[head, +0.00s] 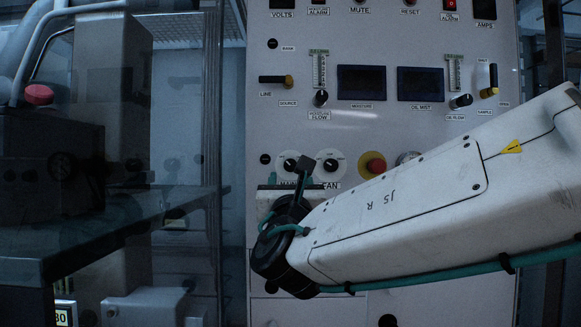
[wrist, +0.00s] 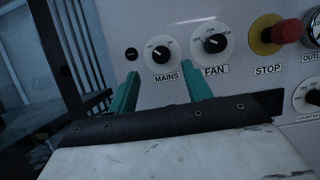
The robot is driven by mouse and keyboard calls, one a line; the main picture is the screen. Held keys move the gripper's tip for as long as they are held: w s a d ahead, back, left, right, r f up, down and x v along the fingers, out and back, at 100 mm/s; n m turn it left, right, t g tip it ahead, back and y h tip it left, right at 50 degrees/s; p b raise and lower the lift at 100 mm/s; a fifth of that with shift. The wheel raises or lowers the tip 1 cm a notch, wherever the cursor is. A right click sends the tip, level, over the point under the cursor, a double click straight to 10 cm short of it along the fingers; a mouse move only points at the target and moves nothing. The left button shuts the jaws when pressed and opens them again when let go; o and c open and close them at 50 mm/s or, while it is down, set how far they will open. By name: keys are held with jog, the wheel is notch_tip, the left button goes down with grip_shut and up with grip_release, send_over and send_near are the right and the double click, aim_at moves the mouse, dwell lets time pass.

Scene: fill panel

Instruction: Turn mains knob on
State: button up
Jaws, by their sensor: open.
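The mains knob (wrist: 160,52) is a black knob on a white round dial, above the label MAINS. Its pale mark seems to slant toward the upper left, but the small dial lettering is hard to read. In the head view the mains knob (head: 289,164) shows just above my wrist. My gripper (wrist: 160,70) is open, with its two teal fingers apart and nothing between them. In the wrist view the fingertips lie below and to either side of the mains dial. The right fingertip is under the gap between MAINS and FAN. I cannot tell how far the tips are from the panel.
The fan knob (wrist: 214,41) is close on the right, then the red stop button (wrist: 287,32) on its yellow ring. A small black screw-like fitting (wrist: 131,54) is left of the mains dial. A dark bench (head: 120,222) stands left of the panel.

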aim_at(290, 165)
jog(key=x, duration=0.7)
jog(key=shift+w, duration=0.1)
jog(key=c, duration=1)
